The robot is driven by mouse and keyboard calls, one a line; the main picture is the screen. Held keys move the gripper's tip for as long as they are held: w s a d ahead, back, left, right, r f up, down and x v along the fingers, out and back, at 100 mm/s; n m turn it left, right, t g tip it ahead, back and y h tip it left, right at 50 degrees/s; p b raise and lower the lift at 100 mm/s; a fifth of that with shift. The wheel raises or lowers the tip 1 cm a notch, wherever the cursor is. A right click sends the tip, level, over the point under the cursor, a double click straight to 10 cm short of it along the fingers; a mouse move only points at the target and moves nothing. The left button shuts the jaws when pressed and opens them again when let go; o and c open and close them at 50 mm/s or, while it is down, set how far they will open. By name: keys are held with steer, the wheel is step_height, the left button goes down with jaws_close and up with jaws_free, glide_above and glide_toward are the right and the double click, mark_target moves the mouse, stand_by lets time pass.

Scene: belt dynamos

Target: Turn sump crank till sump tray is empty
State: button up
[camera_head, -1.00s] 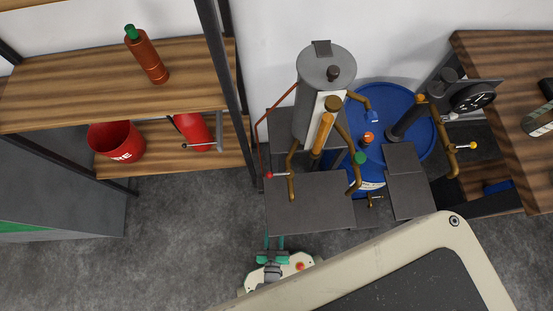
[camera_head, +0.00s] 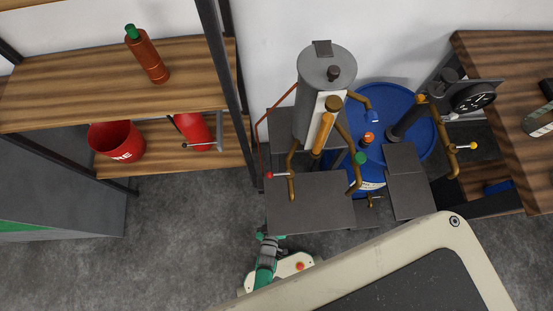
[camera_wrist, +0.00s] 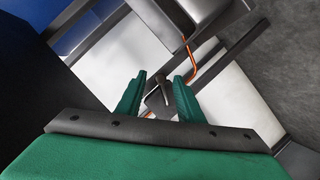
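My gripper (camera_wrist: 158,98) is open, its two green fingers on either side of a small dark lever (camera_wrist: 162,86) on a grey block in the wrist view. The lever looks like the sump crank; I cannot tell whether the fingers touch it. In the head view, my gripper (camera_head: 270,237) is low at the front edge of the dark grey plate (camera_head: 310,205), which partly hides it. No crank shows there. I cannot pick out the sump tray or its contents in either view.
A grey cylinder (camera_head: 325,75) with brown pipes and a blue drum (camera_head: 405,115) stand behind the plate. A shelf with a red bucket (camera_head: 117,141) is at left, a wooden table (camera_head: 500,70) at right. Dark frame bars and an orange-red tube (camera_wrist: 190,62) lie near the fingers.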

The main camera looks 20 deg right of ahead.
steer(key=shift+x, duration=1.4)
jaws_close()
steer(key=shift+f, duration=0.15)
steer(key=shift+w+a+f+m+y, duration=0.1)
steer(key=shift+a+f+m+y, duration=0.15)
steer(key=shift+m, duration=0.3)
steer(key=shift+w+a+f+m+y, duration=0.1)
steer(key=shift+a+f+m+y, duration=0.1)
steer(key=shift+m+y, duration=0.25)
steer(key=shift+w+a+f+m+t+y, duration=0.15)
steer(key=shift+a+f+m+y, duration=0.15)
steer(key=shift+a+m+y, duration=0.55)
steer(key=shift+w+a+f+m+t+y, duration=0.1)
steer(key=shift+a+f+m+t+y, duration=0.15)
steer(key=shift+m+y, duration=0.65)
steer(key=shift+w+a+f+m+t+y, duration=0.1)
steer(key=shift+a+f+m+y, duration=0.3)
steer(key=shift+m, duration=0.95)
